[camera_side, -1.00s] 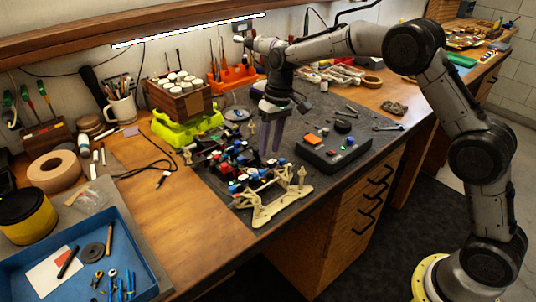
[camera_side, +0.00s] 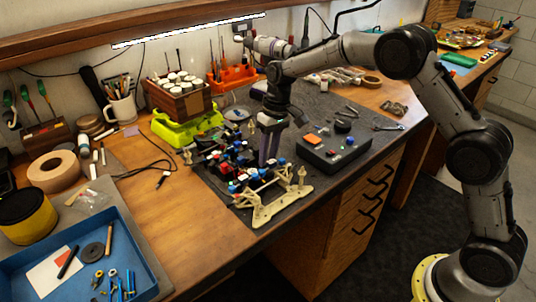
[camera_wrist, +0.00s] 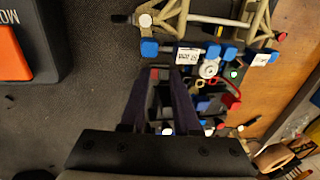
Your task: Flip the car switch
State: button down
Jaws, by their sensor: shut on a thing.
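The RC car (camera_side: 235,168) is an open chassis with red, blue, white and black parts and a beige frame (camera_side: 272,205) at its near end. It lies on the dark mat. My gripper (camera_side: 267,163) points down at the car's right side, fingers low among its parts. In the wrist view my gripper (camera_wrist: 160,72) has its two dark fingers on either side of a small black part with a red top (camera_wrist: 160,82). I cannot tell for certain whether this part is the switch. The contact at the fingertips is hard to see.
A black box (camera_side: 333,150) with an orange patch stands right of the car. A lime-green stand (camera_side: 186,130) with a wooden paint rack is behind it. A blue tray (camera_side: 40,265) is at the front left. Bare wood lies left of the mat.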

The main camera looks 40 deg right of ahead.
jog(key=shift+a, duration=0.15)
jog(key=h, duration=0.2)
jog(key=shift+a+h, duration=0.3)
jog(key=shift+a, duration=0.05)
jog(key=shift+a+h, duration=0.15)
jog(key=shift+h, duration=0.85)
jog(key=c, duration=0.9)
grip_release()
